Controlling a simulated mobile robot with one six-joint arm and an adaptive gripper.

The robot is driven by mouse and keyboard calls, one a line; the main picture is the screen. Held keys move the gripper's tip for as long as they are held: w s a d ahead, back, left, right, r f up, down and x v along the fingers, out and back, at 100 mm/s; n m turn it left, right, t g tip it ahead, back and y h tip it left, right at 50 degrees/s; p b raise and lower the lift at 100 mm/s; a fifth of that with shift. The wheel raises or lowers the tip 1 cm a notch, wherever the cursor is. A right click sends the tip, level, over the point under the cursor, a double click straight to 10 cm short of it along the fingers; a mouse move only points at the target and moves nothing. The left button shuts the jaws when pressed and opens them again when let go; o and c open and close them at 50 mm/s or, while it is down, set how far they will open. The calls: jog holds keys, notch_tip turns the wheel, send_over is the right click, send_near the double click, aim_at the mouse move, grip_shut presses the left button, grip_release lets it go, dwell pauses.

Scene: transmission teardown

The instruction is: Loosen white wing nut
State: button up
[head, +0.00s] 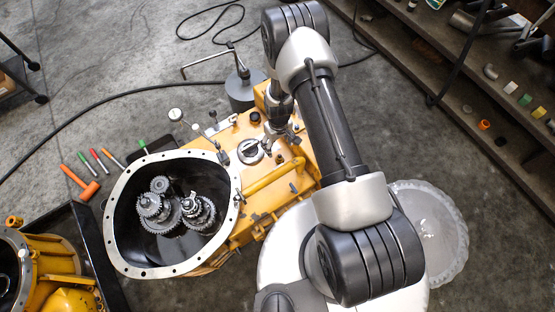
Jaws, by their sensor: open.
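The yellow transmission housing (262,205) lies in the middle of the head view, its open bell end facing left. On its top is a pale round fitting with a raised bar across it (250,151), which looks like the white wing nut, though it is small here. My gripper (270,143) points down at the housing top, just right of this fitting. Its jaws are open, but the fingers are small and partly merge with the metal parts behind them. I cannot tell whether they touch anything.
Gears (160,210) sit inside the bell opening. A grey canister with a bent rod (240,90) stands behind the housing. An orange mallet (80,182) and several coloured-handled tools lie at left. A shelf (480,110) runs along the right. A black cable crosses the floor.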

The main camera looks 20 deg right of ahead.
jog(key=f+b, duration=0.2)
jog(key=f, duration=0.4)
jog(key=f+b, duration=0.2)
jog(key=f, duration=0.5)
jog(key=f+b, duration=0.2)
jog(key=f, duration=0.4)
jog(key=shift+s+f, duration=0.15)
jog(key=shift+s, duration=0.15)
